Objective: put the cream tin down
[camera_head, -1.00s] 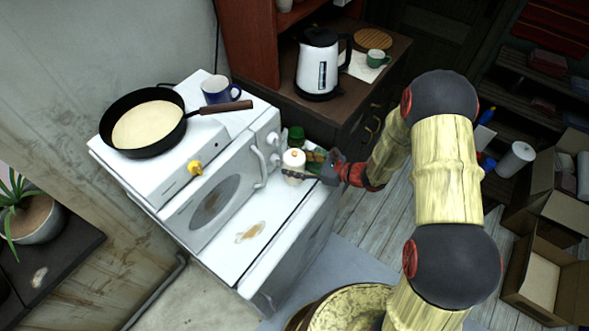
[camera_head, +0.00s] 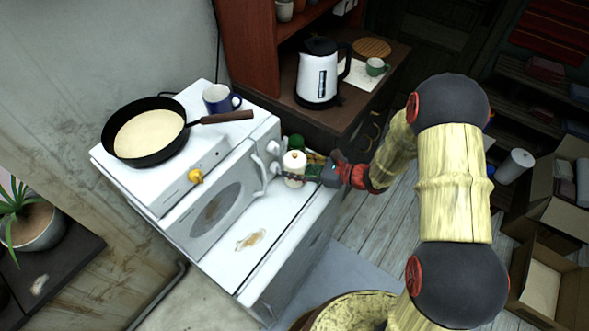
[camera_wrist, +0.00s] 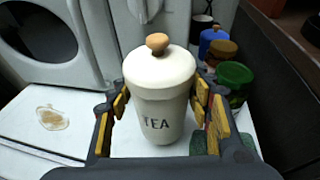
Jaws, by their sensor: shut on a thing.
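The cream tin (camera_wrist: 160,95) has a domed lid with a wooden knob and the word TEA on its front. It stands upright between the fingers of my gripper (camera_wrist: 158,112), which is shut on it. In the head view the tin (camera_head: 293,168) is at the back right of the white worktop (camera_head: 272,222), beside the oven door. My gripper (camera_head: 312,174) reaches it from the right.
Jars with green (camera_wrist: 235,74), brown and blue lids stand close behind and right of the tin. The oven (camera_head: 212,208) is just left, with a pan (camera_head: 148,130) and a blue mug (camera_head: 219,98) on top. A brown stain (camera_head: 250,239) marks the otherwise clear front worktop.

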